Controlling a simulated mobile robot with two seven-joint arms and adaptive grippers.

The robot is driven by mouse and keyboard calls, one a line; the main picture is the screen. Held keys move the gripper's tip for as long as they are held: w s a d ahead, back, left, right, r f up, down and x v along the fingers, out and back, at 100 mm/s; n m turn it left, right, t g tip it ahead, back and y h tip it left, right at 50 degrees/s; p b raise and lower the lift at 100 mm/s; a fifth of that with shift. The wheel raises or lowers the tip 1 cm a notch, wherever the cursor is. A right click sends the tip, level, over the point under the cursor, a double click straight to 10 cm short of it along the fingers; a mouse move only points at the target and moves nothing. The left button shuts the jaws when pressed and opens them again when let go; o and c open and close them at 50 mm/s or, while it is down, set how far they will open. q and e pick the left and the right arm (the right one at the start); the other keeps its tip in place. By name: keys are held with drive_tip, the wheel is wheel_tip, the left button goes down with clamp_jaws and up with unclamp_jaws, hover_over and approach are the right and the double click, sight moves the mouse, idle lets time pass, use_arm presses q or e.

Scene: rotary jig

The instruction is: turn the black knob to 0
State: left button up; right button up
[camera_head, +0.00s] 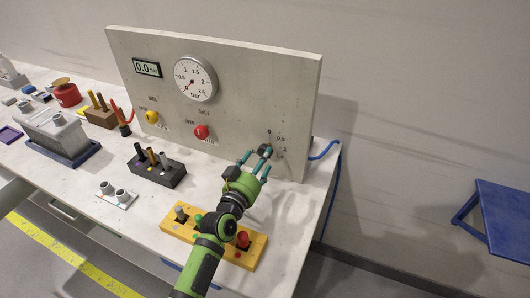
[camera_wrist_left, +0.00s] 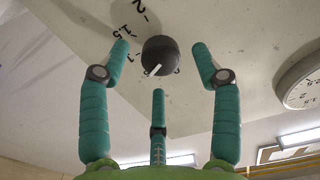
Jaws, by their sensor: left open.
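The black knob (camera_head: 265,150) is on the lower right of the upright panel, beside a printed scale; in the head view 0, 0.5 and 1 are legible. In the left wrist view the round knob (camera_wrist_left: 160,55) shows a white pointer line toward its lower left, and the marks 1, 1.5 and 2 lie to its upper left. My left gripper (camera_head: 257,164) is at the panel, its three teal fingers open. In the left wrist view its fingers (camera_wrist_left: 160,75) are spread around the knob with visible gaps. Whether the fingertips are level with the knob is unclear. My right gripper is not in view.
The panel (camera_head: 240,80) carries a dial gauge (camera_head: 195,79), a display reading 0.0 (camera_head: 147,68), a yellow knob (camera_head: 152,117) and a red knob (camera_head: 201,132). A yellow block (camera_head: 250,252) sits under my arm. A blue hose (camera_head: 325,152) is right of the panel.

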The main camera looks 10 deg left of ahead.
use_arm(q)
drive_tip(key=shift+w+d, duration=0.2)
drive_tip(key=shift+w, duration=0.8)
drive_tip(key=shift+w+d, duration=0.15)
drive_tip(key=shift+w, duration=0.8)
drive_tip(key=shift+s, duration=0.1)
drive_tip(key=c, duration=1.2)
